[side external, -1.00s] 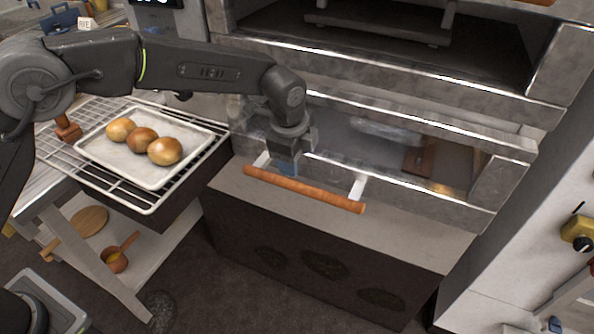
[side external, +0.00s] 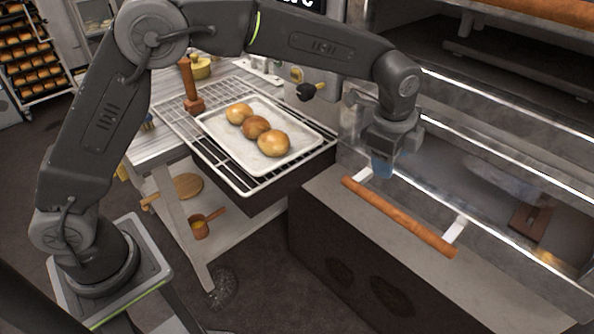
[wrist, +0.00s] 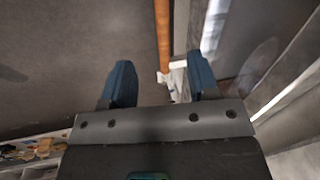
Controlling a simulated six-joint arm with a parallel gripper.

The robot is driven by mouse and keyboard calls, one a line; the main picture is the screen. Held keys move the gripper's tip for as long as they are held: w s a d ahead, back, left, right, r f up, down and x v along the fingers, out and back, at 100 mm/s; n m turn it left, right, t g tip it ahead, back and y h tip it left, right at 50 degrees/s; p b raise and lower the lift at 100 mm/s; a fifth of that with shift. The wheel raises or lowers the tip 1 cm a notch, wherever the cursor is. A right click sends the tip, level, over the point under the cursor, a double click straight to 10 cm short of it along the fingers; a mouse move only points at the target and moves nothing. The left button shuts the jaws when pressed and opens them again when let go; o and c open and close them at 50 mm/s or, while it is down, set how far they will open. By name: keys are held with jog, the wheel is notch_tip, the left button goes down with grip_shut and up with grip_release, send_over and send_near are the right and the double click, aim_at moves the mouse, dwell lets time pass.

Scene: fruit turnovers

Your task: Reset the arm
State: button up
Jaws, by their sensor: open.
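Whether a finger touches the handle cannot be told. The oven door (side external: 470,170) is a metal-framed glass panel behind the handle.
A white tray (side external: 222,130) with three round buns (side external: 256,127) rests on a wire rack (side external: 180,108) to the left. A wooden-handled stamp (side external: 191,90) stands beside it. A lower shelf holds a round board (side external: 187,186) and a small pot (side external: 201,228). The dark floor is open below.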

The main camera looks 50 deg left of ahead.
jog(key=s+a+r+n+t, duration=0.2)
jog(key=s+a+r+n, duration=0.6)
jog(key=s+a+r, duration=0.35)
jog(key=s+a+f+n, duration=0.1)
jog(key=s+a+n, duration=0.1)
jog(key=s, duration=0.4)
jog(key=s+a+f+n, duration=0.1)
jog(key=s+a+n, duration=0.2)
jog(key=s, duration=0.2)
jog(key=s+a+f+n+t, duration=0.1)
jog(key=s+a+n, duration=0.1)
jog(key=s, duration=0.4)
jog(key=shift+s+a+n, duration=0.3)
jog(key=shift+a+n, duration=0.05)
jog(key=shift+n, duration=0.45)
jog(key=shift+f, duration=0.1)
